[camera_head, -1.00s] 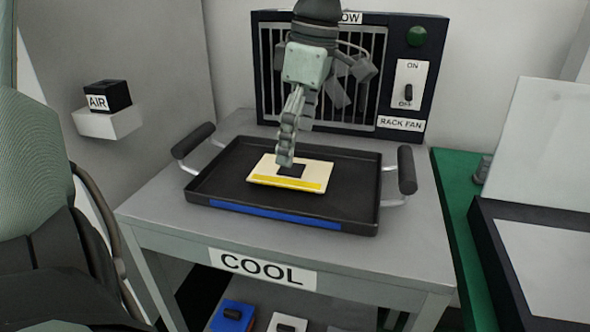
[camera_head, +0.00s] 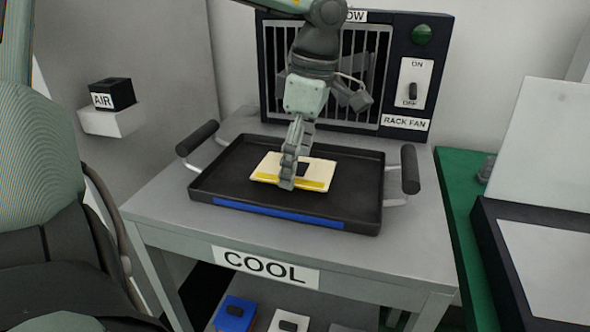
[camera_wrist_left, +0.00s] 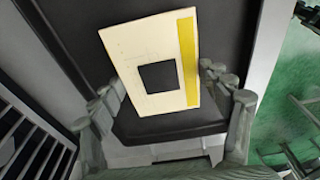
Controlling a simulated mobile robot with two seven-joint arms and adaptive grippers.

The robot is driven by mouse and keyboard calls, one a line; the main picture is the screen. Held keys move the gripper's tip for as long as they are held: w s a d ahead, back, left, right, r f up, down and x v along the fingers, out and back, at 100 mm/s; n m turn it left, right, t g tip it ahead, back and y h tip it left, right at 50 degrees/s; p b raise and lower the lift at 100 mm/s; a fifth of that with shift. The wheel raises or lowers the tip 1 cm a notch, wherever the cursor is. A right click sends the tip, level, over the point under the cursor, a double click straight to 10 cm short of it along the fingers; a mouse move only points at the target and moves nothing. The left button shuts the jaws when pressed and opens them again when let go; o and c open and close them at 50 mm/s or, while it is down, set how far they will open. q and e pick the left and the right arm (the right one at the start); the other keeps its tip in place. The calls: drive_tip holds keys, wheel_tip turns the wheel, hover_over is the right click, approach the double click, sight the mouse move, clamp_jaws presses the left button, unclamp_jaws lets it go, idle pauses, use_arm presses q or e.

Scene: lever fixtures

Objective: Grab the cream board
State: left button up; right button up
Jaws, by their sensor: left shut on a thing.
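The cream board (camera_head: 268,170), with a yellow strip along its front edge and a black square, lies in the dark tray (camera_head: 350,200). My left gripper (camera_head: 288,184) reaches down over the board, with its fingertips at the front yellow strip. In the left wrist view the cream board (camera_wrist_left: 130,75) shows between the two fingers of my left gripper (camera_wrist_left: 165,112), which are shut on it. The board appears to be still at tray level. Exact finger contact is hard to see. My right gripper is not in view.
The tray has two dark side handles and sits on a grey table (camera_head: 180,245) labelled COOL. A rack fan (camera_head: 405,60) with an ON/OFF switch stands behind it. An AIR box (camera_head: 112,94) is on the left wall. A green bench (camera_head: 455,190) lies right.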

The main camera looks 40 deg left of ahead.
use_arm(q)
drive_tip(key=shift+r, duration=0.1)
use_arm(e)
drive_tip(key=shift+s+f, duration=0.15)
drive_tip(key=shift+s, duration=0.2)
